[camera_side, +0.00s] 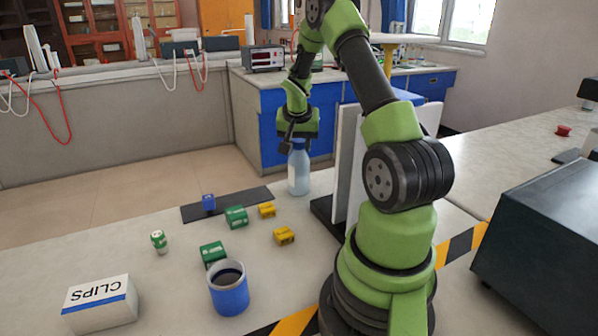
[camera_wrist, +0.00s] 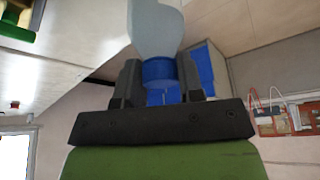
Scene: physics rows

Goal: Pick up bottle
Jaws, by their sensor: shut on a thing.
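A pale translucent bottle with a blue cap (camera_side: 298,172) stands upright near the far edge of the table in the side view. My gripper (camera_side: 297,144) is above it, with its fingers at the blue cap. In the wrist view, the bottle (camera_wrist: 157,25) shows at the top centre, its blue cap (camera_wrist: 159,72) between the two dark fingers of my gripper (camera_wrist: 160,85). The gripper is shut on the cap. I cannot tell whether the bottle's base touches the table.
A white panel (camera_side: 350,150) stands close right of the bottle. Green blocks (camera_side: 236,217), yellow blocks (camera_side: 284,236), a blue block (camera_side: 208,202) on a dark strip (camera_side: 255,196), a green-white can (camera_side: 159,241), a blue mug (camera_side: 229,292) and a CLIPS box (camera_side: 100,305) lie nearer.

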